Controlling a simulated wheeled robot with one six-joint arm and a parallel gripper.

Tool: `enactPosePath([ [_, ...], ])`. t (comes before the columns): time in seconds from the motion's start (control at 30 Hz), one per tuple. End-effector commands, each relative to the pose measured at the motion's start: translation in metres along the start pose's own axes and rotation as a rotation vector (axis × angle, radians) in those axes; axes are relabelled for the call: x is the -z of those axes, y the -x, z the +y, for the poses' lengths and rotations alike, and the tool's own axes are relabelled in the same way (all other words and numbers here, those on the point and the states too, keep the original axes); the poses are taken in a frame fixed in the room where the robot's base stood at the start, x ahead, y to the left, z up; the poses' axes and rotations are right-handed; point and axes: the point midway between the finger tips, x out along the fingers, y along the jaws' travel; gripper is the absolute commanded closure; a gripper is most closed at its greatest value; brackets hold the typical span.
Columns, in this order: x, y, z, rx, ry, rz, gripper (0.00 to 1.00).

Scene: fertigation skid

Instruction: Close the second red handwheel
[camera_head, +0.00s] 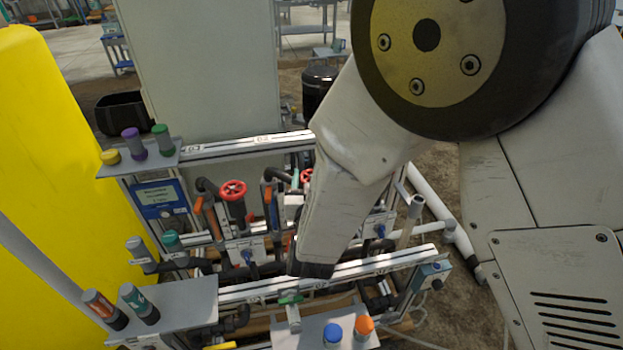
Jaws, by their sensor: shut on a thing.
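A red handwheel (233,190) stands on a dark valve body left of the middle of the skid, in full view. Another red handwheel (306,176) shows further right, right beside the edge of my arm. My arm covers part of it. The picture does not settle which of them counts as the second. My pale arm link comes down from the upper right across the middle of the picture and ends low in front of the pipework. I cannot make out my gripper's fingers; the arm hides that area. No contact with a handwheel is visible.
A metal rail (340,278) crosses in front of the pipework, and another rail (245,143) runs behind. A grey shelf (185,300) with bottles stands front left. A yellow tank (55,130) fills the left side. Lever valves with orange and blue handles crowd between the rails.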

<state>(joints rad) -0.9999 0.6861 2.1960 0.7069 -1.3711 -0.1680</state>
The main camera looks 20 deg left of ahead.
Motion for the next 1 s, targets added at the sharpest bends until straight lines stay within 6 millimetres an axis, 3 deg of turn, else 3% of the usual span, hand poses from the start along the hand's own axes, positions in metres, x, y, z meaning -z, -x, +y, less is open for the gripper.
enactPosePath([
  [0.03,0.001,0.0,0.0,0.0,-0.001,0.002,0.4],
  [0.1,0.001,0.0,0.0,0.0,-0.001,0.002,0.23],
  [0.43,0.0,0.003,0.0,0.001,0.0,0.001,0.23],
  [0.8,0.0,0.061,-0.001,0.004,0.0,0.0,0.23],
  [1.0,0.0,0.077,-0.001,0.002,-0.001,0.001,0.23],
])
